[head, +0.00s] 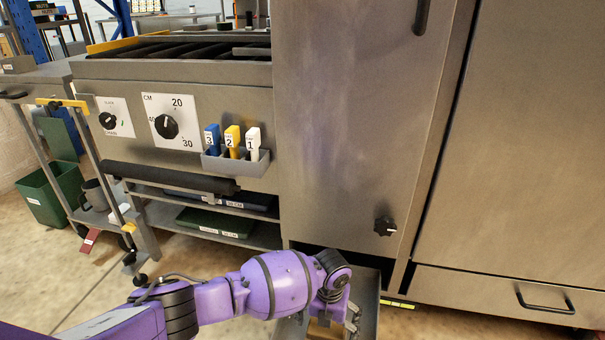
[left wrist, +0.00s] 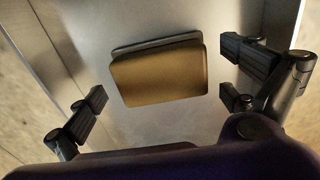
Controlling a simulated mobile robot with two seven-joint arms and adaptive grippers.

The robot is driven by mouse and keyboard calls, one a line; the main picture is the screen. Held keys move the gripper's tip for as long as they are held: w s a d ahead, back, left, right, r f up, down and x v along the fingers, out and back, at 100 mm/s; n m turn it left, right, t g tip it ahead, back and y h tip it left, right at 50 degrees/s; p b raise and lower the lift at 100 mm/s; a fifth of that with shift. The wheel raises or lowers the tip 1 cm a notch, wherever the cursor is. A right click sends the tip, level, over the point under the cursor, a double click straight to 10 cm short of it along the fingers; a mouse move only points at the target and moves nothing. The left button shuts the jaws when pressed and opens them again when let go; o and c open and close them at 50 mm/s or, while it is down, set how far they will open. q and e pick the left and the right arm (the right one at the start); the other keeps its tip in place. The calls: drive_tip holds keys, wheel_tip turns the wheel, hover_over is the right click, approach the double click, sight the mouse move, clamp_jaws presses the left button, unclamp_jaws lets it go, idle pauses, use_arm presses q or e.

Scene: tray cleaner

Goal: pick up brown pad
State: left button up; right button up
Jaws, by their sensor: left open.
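The brown pad (left wrist: 160,78) lies in a grey metal drawer or tray (left wrist: 215,20) in the left wrist view, with a dark grey layer showing along its far edge. In the head view a small part of the brown pad (head: 322,331) shows at the bottom edge, mostly hidden by my arm. My left gripper (left wrist: 165,95) is open, with its fingers on either side of the pad and apart from it. It also shows in the head view (head: 335,318), reaching down over the open drawer (head: 367,300). My right gripper is not in view.
The drawer walls stand close around my left gripper. A steel cabinet with a black knob (head: 384,226) rises behind it. To the left are a machine with dials, a holder (head: 236,163) with blue, yellow and white tags, shelves and a green bin (head: 50,194).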

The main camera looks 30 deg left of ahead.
use_arm(q)
drive_tip(key=shift+w+d+f, duration=0.1)
drive_tip(key=shift+w+f, duration=0.15)
drive_tip(key=shift+f, duration=0.4)
drive_tip(key=shift+r, duration=0.1)
drive_tip(key=shift+c, duration=0.4)
drive_tip(key=c, duration=1.2)
drive_tip(key=shift+r, duration=0.15)
